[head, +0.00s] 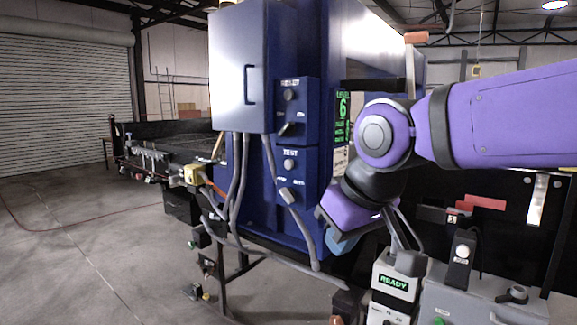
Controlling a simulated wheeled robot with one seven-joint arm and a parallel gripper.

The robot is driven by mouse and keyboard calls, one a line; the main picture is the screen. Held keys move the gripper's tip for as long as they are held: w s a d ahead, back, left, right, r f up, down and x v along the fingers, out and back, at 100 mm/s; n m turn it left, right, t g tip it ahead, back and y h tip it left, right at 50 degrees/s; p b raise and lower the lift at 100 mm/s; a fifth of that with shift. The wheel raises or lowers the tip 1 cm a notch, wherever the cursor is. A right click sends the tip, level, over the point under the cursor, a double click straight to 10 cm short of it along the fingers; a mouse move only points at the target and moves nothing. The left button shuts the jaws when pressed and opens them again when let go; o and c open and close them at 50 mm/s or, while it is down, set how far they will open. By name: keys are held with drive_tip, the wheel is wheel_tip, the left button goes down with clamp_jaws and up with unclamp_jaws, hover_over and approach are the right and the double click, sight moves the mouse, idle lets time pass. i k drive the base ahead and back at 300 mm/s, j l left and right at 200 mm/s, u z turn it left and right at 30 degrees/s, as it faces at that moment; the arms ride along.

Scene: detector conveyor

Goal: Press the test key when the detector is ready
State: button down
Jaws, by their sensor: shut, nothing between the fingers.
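The detector is a tall blue machine (270,190) in the middle of the head view. A panel marked TEST (290,153) on its front has a round pale knob or button (289,165). A small grey box (393,300) at the lower right has a display (393,282) reading READY in green. Small controls below that display are partly cut off by the picture's edge. My gripper (407,245) is shut and empty, pointing down just above or behind the READY box. I cannot tell whether it touches anything. My purple wrist hides part of the machine behind it.
A larger grey control box (470,300) stands right of the READY box, with a black-housed round button (462,252) and a dark knob (513,295). Grey cables hang down the machine's front. A conveyor (180,150) runs off to the left.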

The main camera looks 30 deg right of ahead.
sight(288, 163)
drive_tip(key=z, duration=0.35)
drive_tip(key=i+j+z, duration=0.1)
drive_tip(key=j+z, duration=0.15)
drive_tip(key=z, duration=0.15)
drive_tip(key=j+z, duration=0.2)
drive_tip(key=z, duration=0.2)
drive_tip(key=j+z, duration=0.25)
drive_tip(key=z, duration=0.15)
drive_tip(key=j+z, duration=0.4)
drive_tip(key=k+j+z, duration=0.1)
drive_tip(key=j, duration=0.3)
drive_tip(key=k+j, duration=0.1)
drive_tip(key=j, duration=0.25)
drive_tip(key=k+j+z, duration=0.15)
drive_tip(key=j, duration=0.25)
drive_tip(key=k+j, duration=0.1)
drive_tip(key=j, duration=0.3)
drive_tip(key=z, duration=0.05)
